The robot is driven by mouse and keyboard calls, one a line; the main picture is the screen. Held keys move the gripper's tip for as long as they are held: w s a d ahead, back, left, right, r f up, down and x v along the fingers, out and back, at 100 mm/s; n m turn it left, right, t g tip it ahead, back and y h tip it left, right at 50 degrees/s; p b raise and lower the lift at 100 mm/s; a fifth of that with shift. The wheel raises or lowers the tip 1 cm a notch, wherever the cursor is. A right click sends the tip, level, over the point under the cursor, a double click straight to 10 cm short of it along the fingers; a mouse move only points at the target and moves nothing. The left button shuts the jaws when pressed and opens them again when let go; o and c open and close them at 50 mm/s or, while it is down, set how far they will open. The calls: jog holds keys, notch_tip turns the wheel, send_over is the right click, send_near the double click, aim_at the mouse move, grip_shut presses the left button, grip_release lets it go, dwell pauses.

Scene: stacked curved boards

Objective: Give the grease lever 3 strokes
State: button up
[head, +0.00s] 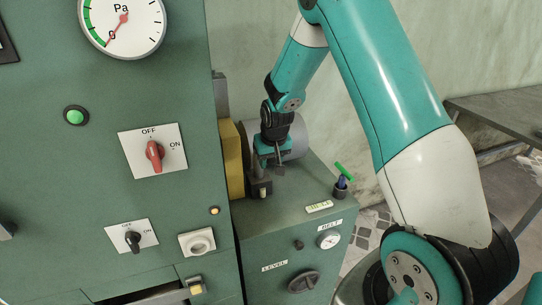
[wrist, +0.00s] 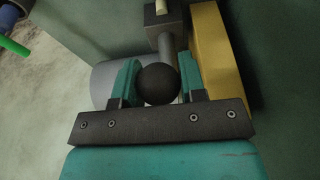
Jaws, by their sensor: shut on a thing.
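The grease lever shows in the wrist view as a black ball knob (wrist: 158,85) on a grey rod that rises from a small grey block. In the head view the dark lever base (head: 262,187) stands on top of the low green cabinet, beside a yellow plate. My gripper (head: 270,158) is at the top of the lever. In the wrist view its two teal fingers (wrist: 158,88) sit on either side of the knob, shut on it. In the head view the gripper hides the knob.
A yellow plate (head: 232,158) stands close left of my gripper, and a grey cylinder (head: 298,137) lies behind it. A dark cup with a green-handled tool (head: 343,172) stands at the cabinet's right edge. The green panel (head: 100,210) with switches rises at left.

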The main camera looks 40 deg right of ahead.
jog(key=o, duration=0.9)
jog(key=p+v, duration=0.5)
jog(key=v, duration=0.2)
jog(key=s+a+r+n+y, duration=0.1)
jog(key=s+a+r+n, duration=0.1)
jog(key=s+a+r, duration=0.45)
jog(key=s+a+r+n, duration=0.1)
jog(key=s+a+r, duration=0.2)
jog(key=s, duration=0.6)
jog(key=s+a+r+n+g+y+b, duration=0.1)
jog(key=s+a+n, duration=0.1)
jog(key=s+a, duration=0.2)
jog(key=s+a+r+n+g+y+b, duration=0.1)
jog(key=s+a+n+b, duration=0.1)
jog(key=s+a+n, duration=0.1)
jog(key=s+a+r+n+g+y+b, duration=0.1)
jog(key=s+a+n+y+b, duration=0.1)
jog(key=s+a, duration=0.3)
jog(key=shift+s+a, duration=0.15)
jog(key=shift+a, duration=0.5)
jog(key=shift+s+a, duration=0.15)
jog(key=shift+a, duration=0.5)
